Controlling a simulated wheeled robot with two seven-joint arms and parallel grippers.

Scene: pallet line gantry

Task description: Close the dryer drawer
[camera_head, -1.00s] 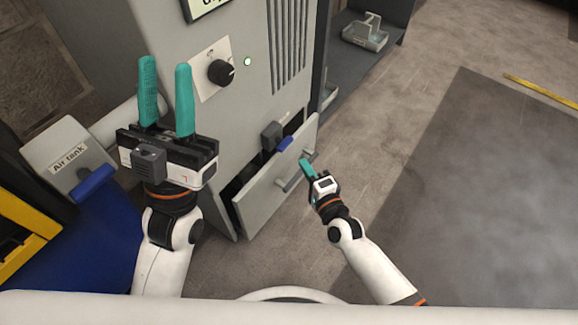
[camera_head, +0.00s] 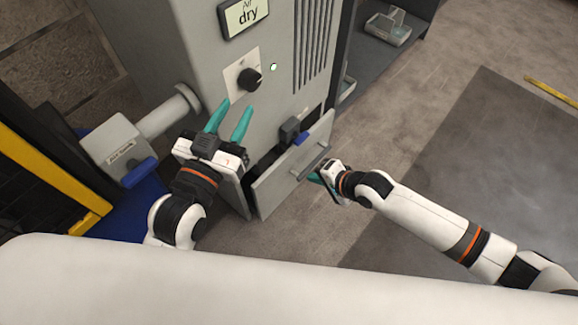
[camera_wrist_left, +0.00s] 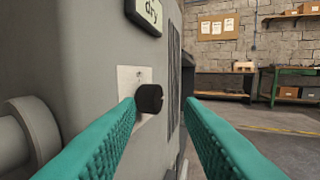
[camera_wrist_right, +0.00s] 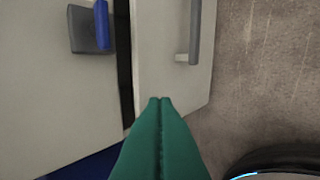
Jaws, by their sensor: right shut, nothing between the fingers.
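The grey dryer cabinet (camera_head: 190,50) has its drawer (camera_head: 275,188) partly open, with a dark gap between the front panel and the cabinet. The drawer's bar handle (camera_head: 310,161) is on the outer face; it also shows in the right wrist view (camera_wrist_right: 194,35). My right gripper (camera_head: 314,178) is shut and empty beside the drawer's outer face, near the handle. In the right wrist view its closed fingertips (camera_wrist_right: 160,99) overlap the panel; contact cannot be told. My left gripper (camera_head: 229,112) is open and empty near the black knob (camera_head: 249,79).
A blue-handled latch block (camera_head: 292,130) sits on the cabinet above the drawer. The air tank (camera_head: 122,150) and its pipe stand at the left, by a yellow frame (camera_head: 40,170). A shelf (camera_head: 375,50) stands behind.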

